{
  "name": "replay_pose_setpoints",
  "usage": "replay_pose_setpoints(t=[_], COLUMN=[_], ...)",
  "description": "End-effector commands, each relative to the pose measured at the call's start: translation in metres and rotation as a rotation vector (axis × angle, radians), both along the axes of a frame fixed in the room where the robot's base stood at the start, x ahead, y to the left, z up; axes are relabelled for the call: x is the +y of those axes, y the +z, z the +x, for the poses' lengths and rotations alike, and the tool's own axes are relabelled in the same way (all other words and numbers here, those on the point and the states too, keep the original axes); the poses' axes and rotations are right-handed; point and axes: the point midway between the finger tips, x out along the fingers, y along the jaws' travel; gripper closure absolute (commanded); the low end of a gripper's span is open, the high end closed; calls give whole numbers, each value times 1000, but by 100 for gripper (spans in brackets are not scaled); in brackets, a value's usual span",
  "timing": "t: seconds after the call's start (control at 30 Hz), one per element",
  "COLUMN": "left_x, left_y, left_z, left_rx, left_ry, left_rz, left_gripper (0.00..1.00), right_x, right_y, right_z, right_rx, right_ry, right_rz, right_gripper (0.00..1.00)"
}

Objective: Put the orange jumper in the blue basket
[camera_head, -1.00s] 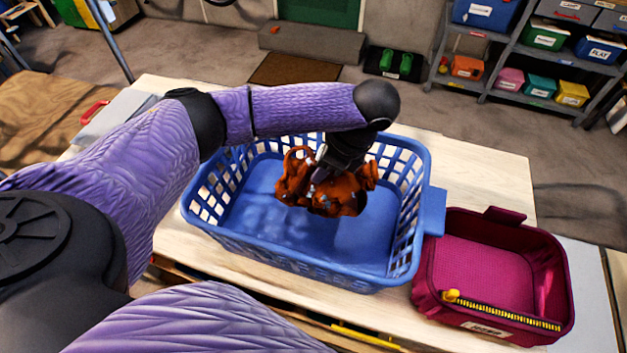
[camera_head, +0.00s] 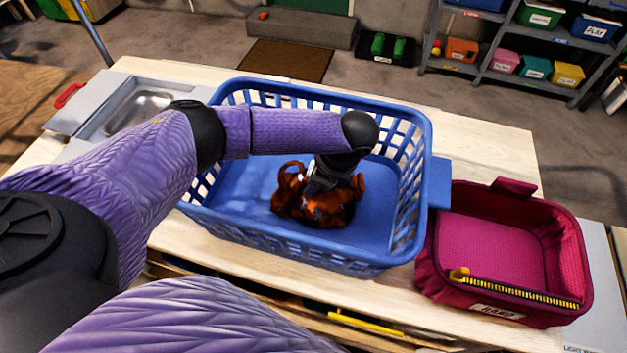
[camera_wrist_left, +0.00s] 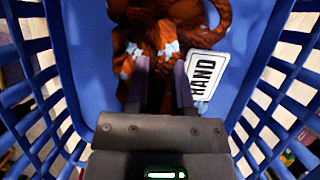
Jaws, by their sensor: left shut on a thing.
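The orange jumper (camera_head: 330,209) is a crumpled bundle inside the blue basket (camera_head: 300,262), low near the basket floor. A white label reading "HAND" (camera_wrist_left: 205,75) lies by the jumper in the left wrist view. My left gripper (camera_head: 318,190) reaches down into the basket from above and is shut on the jumper, which also shows in the left wrist view (camera_wrist_left: 150,30). I cannot tell whether the jumper rests on the floor of the basket. My right gripper is not in view.
A magenta basket (camera_head: 502,245) stands close to the right of the blue one on the pale wooden table (camera_head: 490,150). A metal sink (camera_head: 135,105) is at the back left. Shelves with coloured bins (camera_head: 535,68) stand beyond, across the floor.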

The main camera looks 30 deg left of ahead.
Motion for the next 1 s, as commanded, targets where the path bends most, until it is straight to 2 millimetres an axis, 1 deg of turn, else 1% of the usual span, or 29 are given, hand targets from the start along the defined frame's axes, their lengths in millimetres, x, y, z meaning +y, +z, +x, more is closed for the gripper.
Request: replay_pose_setpoints(t=[0.1,0.13,0.17,0.2,0.27,0.3,0.53,0.6,0.67,0.8,0.9,1.0], left_x=[0,0,0,0,0,0,0,-1,-6,-21,-32,-40], left_y=[-2,-2,-2,-2,-2,-2,-1,5,17,56,80,99], left_z=[0,0,0,0,0,0,0,1,2,6,8,10], left_rx=[0,0,0,0,0,0,0,-1,-4,-4,-3,-2], left_ry=[0,0,0,0,0,0,0,0,-1,-3,-1,-2], left_rz=[-1,-1,-1,-1,-1,-1,-1,-1,-3,-4,-2,-4], left_gripper=[100,65,58,50,37,36,36,36,36,36,36,36], right_x=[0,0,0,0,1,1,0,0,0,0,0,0], right_y=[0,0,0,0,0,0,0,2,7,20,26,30], right_z=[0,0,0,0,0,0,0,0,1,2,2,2], right_rx=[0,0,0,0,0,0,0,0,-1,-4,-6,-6], right_ry=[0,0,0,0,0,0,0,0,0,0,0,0], right_rz=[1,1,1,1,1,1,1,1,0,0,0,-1], right_gripper=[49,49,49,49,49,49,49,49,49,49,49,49])
